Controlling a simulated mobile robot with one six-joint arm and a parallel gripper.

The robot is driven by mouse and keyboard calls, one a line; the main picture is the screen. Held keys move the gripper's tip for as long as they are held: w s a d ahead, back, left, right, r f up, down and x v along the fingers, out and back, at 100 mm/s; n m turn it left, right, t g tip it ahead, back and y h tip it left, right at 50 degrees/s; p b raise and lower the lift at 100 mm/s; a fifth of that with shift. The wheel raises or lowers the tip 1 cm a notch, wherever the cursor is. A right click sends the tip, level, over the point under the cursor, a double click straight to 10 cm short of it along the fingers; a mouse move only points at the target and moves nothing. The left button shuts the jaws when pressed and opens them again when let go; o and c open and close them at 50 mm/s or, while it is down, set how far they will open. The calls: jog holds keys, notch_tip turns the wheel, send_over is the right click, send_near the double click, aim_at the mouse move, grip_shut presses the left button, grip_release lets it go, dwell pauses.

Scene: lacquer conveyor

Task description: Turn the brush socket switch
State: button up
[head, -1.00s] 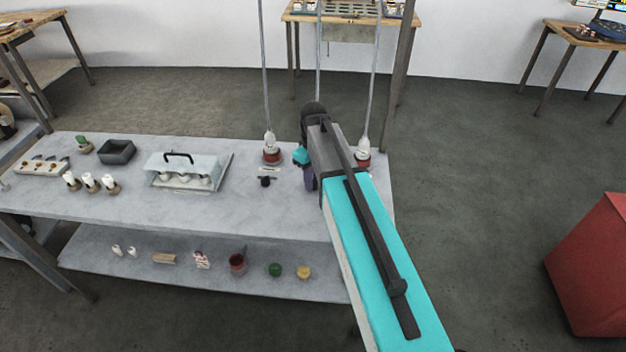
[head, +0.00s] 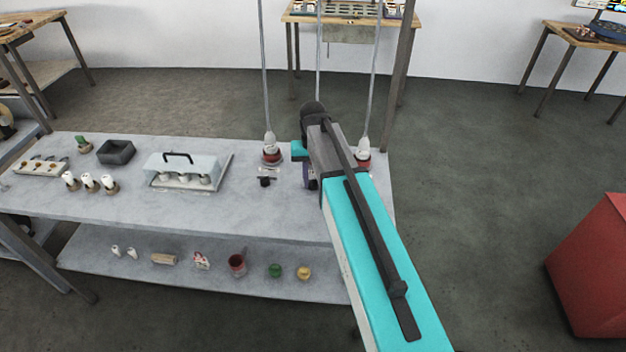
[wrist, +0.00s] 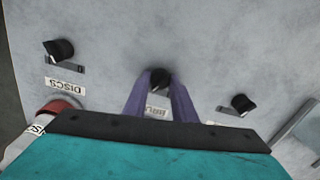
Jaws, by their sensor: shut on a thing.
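In the wrist view a black knob switch (wrist: 161,75) stands on the grey table top. A white label (wrist: 157,111) beside it is partly hidden between my fingers; its upside-down letters look like the start of "BRUSH". My gripper (wrist: 160,83) has its two purple fingers on either side of this knob, shut on it. In the head view my gripper (head: 309,180) is low over the right part of the table, mostly hidden by my arm, and the held knob cannot be seen.
Another black knob (wrist: 59,49) with a "DISCS" label (wrist: 65,88) is at left in the wrist view, and a third (wrist: 242,104) is at right. Corded hanging items (head: 270,148) stand near my gripper. A clear-covered case (head: 185,170) is farther left.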

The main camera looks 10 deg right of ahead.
aim_at(313, 181)
jog(key=shift+m, duration=0.3)
jog(key=o, duration=1)
jog(key=shift+o, duration=0.2)
jog(key=shift+r, duration=0.15)
notch_tip(313, 181, up, 14)
jog(key=b, duration=0.3)
jog(key=shift+f, duration=0.2)
